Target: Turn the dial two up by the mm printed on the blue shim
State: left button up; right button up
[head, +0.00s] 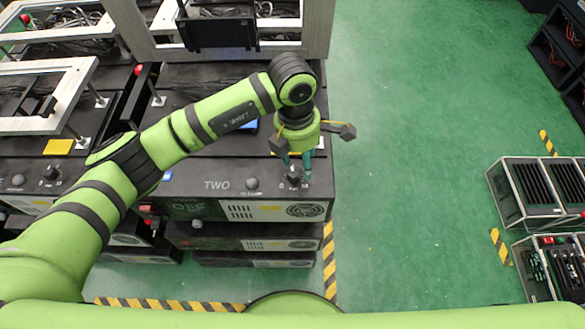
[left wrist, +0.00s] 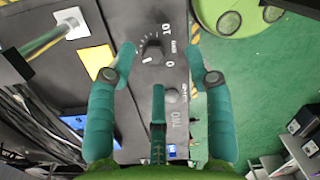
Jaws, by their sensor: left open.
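The dial two (head: 293,177) is a black knob with a printed scale, on the front ledge of the dark unit marked TWO. In the left wrist view the dial (left wrist: 153,52) shows between 0 and 10 marks. My left gripper (head: 297,166) is open just above it, its teal fingers on either side of the knob. In the wrist view the dial lies between the fingertips of the gripper (left wrist: 161,55); contact cannot be told. The blue shim (head: 250,124) lies flat on the unit's top, partly behind my arm. It also shows in the wrist view (left wrist: 75,122); its print is unreadable.
A round knob (head: 252,183) sits left of the dial. A yellow piece (left wrist: 100,60) lies near the dial. A similar unit with its own dial (head: 50,173) and yellow piece (head: 58,146) stands left. Metal frames stand behind.

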aim_at(292, 173)
pick_arm(q)
jog(key=shift+w+a+r+y, duration=0.1)
jog(key=shift+w+a+y, duration=0.15)
jog(key=shift+a, duration=0.2)
jog(key=shift+w+a+y, duration=0.15)
jog(key=shift+a+y, duration=0.1)
jog(key=shift+a, duration=0.15)
jog(key=shift+a+f, duration=0.15)
jog(key=shift+f, duration=0.05)
notch_tip(292, 173, down, 7)
jog(key=shift+r+p, duration=0.2)
jog(key=shift+p, duration=0.7)
jog(key=c, duration=1)
grip_shut()
